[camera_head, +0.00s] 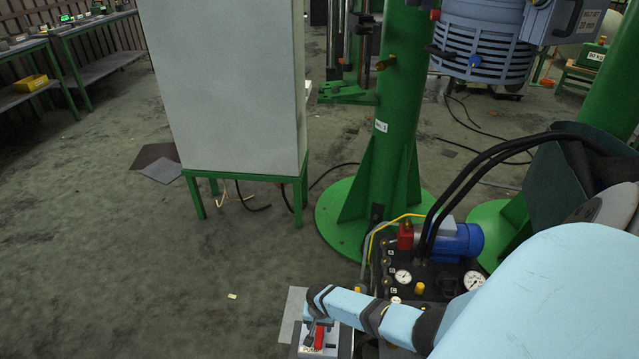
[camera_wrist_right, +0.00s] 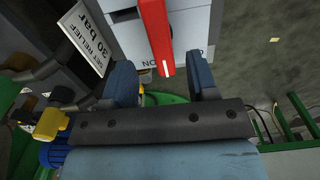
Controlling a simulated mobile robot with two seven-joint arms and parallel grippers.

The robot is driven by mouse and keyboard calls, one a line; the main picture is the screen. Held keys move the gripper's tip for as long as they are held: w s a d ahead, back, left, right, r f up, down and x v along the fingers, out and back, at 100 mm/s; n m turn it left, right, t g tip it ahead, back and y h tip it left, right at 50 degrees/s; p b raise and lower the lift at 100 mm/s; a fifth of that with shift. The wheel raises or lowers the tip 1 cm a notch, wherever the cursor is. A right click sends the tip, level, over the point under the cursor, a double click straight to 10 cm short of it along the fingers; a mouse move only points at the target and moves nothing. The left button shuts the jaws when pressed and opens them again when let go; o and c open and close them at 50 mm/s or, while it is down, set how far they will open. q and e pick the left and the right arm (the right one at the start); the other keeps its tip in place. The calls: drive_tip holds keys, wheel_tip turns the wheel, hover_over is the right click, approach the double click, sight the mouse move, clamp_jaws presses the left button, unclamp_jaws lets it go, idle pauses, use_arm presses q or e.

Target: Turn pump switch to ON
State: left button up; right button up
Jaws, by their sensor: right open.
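The pump switch is a red lever on a light grey box (camera_wrist_right: 188,28). In the right wrist view the red lever (camera_wrist_right: 155,30) points down between the fingers of my right gripper (camera_wrist_right: 162,80). A white mark shows on the lever's tip, beside partly covered dark letters. The gripper is open, with one finger on each side of the lever's end and a visible gap to each. In the head view the lever (camera_head: 319,338) shows at the bottom edge, by my right gripper (camera_head: 314,330). My left gripper is not in view.
The pump unit with gauges (camera_head: 403,276), a blue motor (camera_head: 462,241) and black hoses stands right of the switch. A "30 bar" sign (camera_wrist_right: 88,37) is beside the box. A green column (camera_head: 392,150) and grey cabinet (camera_head: 225,90) stand behind. Floor at left is clear.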

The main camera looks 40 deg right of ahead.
sight(319, 333)
wheel_tip(319, 333, up, 8)
drive_tip(key=p, duration=0.2)
drive_tip(key=shift+r, duration=0.1)
idle(0.5)
